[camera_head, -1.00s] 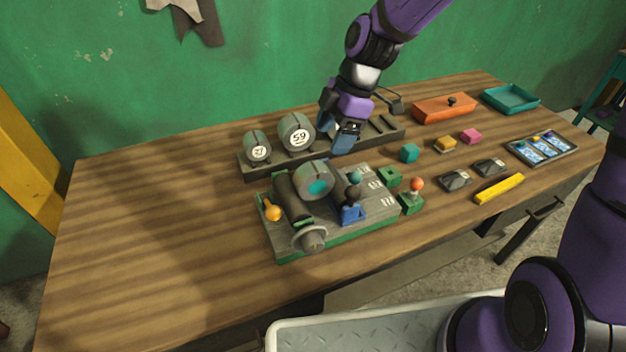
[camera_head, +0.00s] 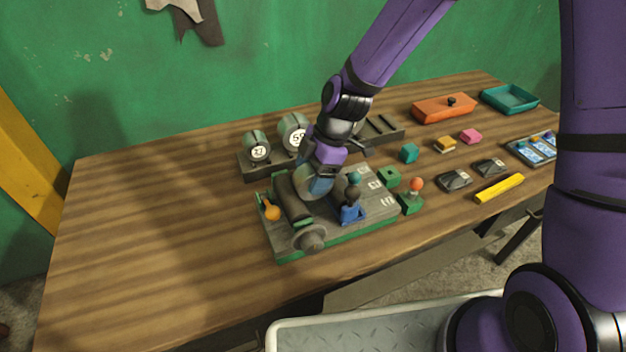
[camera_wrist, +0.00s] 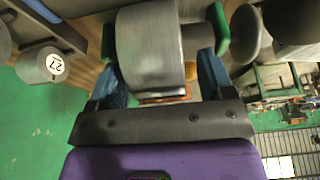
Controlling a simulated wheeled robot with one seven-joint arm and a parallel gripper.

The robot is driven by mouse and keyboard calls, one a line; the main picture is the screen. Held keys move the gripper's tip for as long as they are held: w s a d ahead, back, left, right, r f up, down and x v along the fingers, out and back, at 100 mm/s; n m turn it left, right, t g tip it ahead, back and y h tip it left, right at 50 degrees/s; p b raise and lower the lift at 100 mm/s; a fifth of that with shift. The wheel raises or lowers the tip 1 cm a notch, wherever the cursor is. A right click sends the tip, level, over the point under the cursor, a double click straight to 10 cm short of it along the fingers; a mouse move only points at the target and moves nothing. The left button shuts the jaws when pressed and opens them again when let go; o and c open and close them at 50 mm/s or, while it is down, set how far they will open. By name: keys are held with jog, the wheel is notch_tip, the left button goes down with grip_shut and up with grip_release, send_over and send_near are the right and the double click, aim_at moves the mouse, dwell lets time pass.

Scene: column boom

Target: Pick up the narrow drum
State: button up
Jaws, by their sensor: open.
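Three grey drums show in the head view, and none is labelled narrow. The smaller drum marked 27 (camera_head: 254,141) stands on the dark rack, beside the larger drum marked 59 (camera_head: 291,124), which my arm partly covers. A third grey drum (camera_head: 308,186) is on the machine board, mostly hidden by my gripper (camera_head: 320,185). In the wrist view, a wide grey drum (camera_wrist: 150,48) lies between the two blue fingers of my open gripper (camera_wrist: 160,82). Contact with it cannot be told. The drum marked 27 (camera_wrist: 41,65) is left of the fingers there.
The machine board (camera_head: 340,226) has a dark roller (camera_head: 290,200), an orange knob (camera_head: 271,212) and a blue lever (camera_head: 350,212) close to my gripper. Small blocks, an orange box (camera_head: 440,109) and a teal tray (camera_head: 512,98) are at the right. The table's left side is clear.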

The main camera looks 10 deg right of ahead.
jog(key=shift+a+f, duration=0.2)
jog(key=shift+f, duration=0.35)
jog(key=c, duration=1.1)
jog(key=shift+r, duration=0.15)
notch_tip(320, 180, up, 10)
jog(key=shift+f, duration=0.1)
